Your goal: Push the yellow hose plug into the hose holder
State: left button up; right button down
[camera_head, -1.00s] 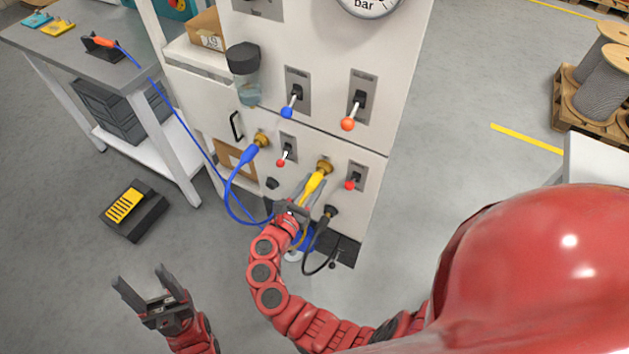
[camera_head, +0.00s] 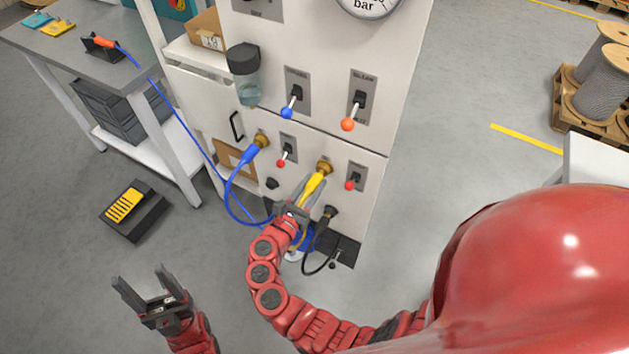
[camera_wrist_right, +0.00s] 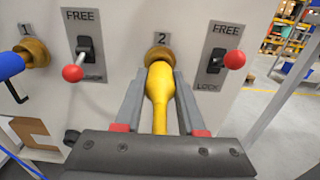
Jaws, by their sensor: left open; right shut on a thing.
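The yellow hose plug (camera_head: 313,183) points up at the brass hose holder (camera_head: 324,167) on the white panel. In the right wrist view the yellow plug (camera_wrist_right: 160,82) is lined up with the brass holder (camera_wrist_right: 158,54) marked 2, its front end at the holder's mouth. I cannot tell how deep it sits. My right gripper (camera_wrist_right: 160,88) is shut on the yellow plug, one finger on each side; in the head view this gripper (camera_head: 305,195) is below the holder. My left gripper (camera_head: 138,277) is open and empty, low at the left, away from the panel.
A blue plug (camera_head: 250,153) sits at the other brass holder, marked 1. Red-knobbed levers (camera_wrist_right: 234,60) (camera_wrist_right: 72,73) on FREE/LOCK plates flank holder 2. A black hose (camera_head: 322,232) hangs below right. A yellow-black box (camera_head: 134,209) lies on the floor near a workbench (camera_head: 75,55).

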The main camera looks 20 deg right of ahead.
aim_at(305, 197)
jog(key=shift+a, duration=0.15)
jog(key=shift+s+a+p, duration=0.3)
jog(key=shift+s+a, duration=0.1)
jog(key=shift+s+a+r, duration=0.1)
jog(key=shift+s+a, duration=0.1)
jog(key=shift+a, duration=0.05)
jog(key=shift+s+a+p, duration=0.4)
jog(key=shift+a+p, duration=0.1)
jog(key=shift+a, duration=0.05)
jog(key=shift+s+a, duration=0.3)
jog(key=shift+a, duration=0.05)
